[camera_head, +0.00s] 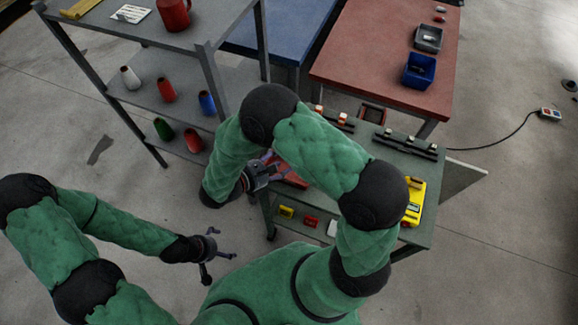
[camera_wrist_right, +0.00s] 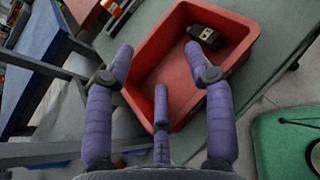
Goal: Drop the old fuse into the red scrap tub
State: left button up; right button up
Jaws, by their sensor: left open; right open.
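The red scrap tub (camera_wrist_right: 145,75) sits on the grey-green bench top, and in the head view the tub (camera_head: 292,178) is partly hidden by my right arm. A small dark block with a pale end (camera_wrist_right: 206,35), which looks like the old fuse, lies inside the tub near its far right corner in the wrist view. My right gripper (camera_wrist_right: 160,72) is open and empty, its purple fingers over the near part of the tub, apart from the block. My left gripper (camera_head: 216,246) is open and empty over the floor, left of the bench.
A shelf rack (camera_head: 140,40) with thread cones stands at the left. A red table (camera_head: 375,45) holds a blue bin (camera_head: 419,70). Floor at lower left is clear.

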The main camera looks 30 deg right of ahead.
jog(key=v, duration=0.6)
jog(key=shift+a, duration=0.35)
